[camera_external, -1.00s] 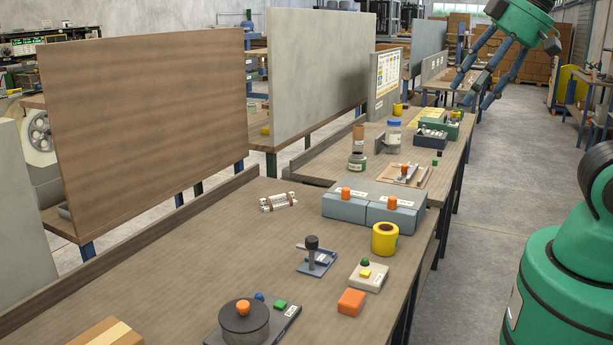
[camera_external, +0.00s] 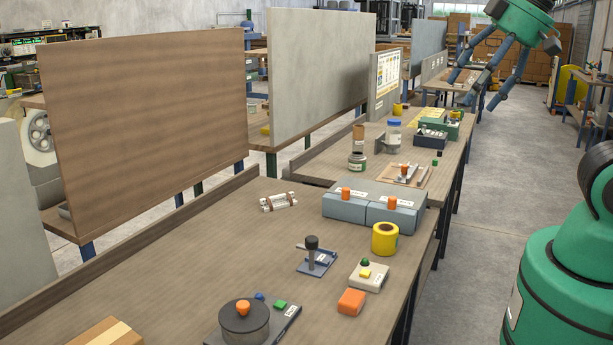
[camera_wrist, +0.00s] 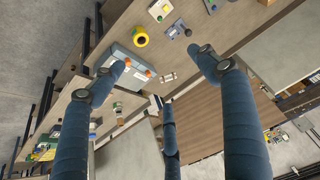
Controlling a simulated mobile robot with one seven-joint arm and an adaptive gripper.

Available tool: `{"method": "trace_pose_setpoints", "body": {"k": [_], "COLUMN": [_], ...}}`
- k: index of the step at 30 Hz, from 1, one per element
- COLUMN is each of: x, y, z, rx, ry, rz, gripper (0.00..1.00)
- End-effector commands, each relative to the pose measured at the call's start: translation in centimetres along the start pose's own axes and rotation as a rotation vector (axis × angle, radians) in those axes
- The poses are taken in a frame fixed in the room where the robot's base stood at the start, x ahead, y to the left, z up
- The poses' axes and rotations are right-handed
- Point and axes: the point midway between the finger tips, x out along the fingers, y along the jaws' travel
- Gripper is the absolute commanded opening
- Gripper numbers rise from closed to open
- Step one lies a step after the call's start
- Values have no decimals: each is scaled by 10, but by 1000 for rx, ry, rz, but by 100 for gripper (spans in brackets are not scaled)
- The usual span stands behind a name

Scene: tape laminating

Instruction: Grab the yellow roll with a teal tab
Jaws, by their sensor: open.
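A yellow roll (camera_external: 385,239) stands upright near the right edge of the front workbench (camera_external: 200,270), with a dark hole in its top and a pale label on its side. I cannot make out a teal tab on it. It also shows in the wrist view (camera_wrist: 140,40), top centre-left. My gripper (camera_external: 477,90) is at the upper right of the external view, high and well apart from the roll. Its three blue fingers (camera_wrist: 160,75) are spread and empty. A smaller yellow item (camera_external: 398,109) sits far back on the rear bench, too small to tell details.
Grey-blue boxes with orange knobs (camera_external: 372,208) stand just behind the roll. In front of it are a white box with green and yellow buttons (camera_external: 369,276), an orange block (camera_external: 351,302) and a small lever press (camera_external: 315,257).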

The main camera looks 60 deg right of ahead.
Motion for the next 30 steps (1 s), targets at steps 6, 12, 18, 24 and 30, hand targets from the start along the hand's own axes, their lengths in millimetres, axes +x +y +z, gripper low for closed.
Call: {"method": "trace_pose_setpoints", "body": {"k": [6,12,18,24,30], "x": [2,18,54,104,159], "y": [0,4,12,24,37], "z": [-2,-12,-31,-47,-56], "rx": [0,0,2,3,5], "ry": [-5,-40,-108,-190,-270], "rz": [1,5,13,18,20], "gripper": [74,74,74,74,74]}}
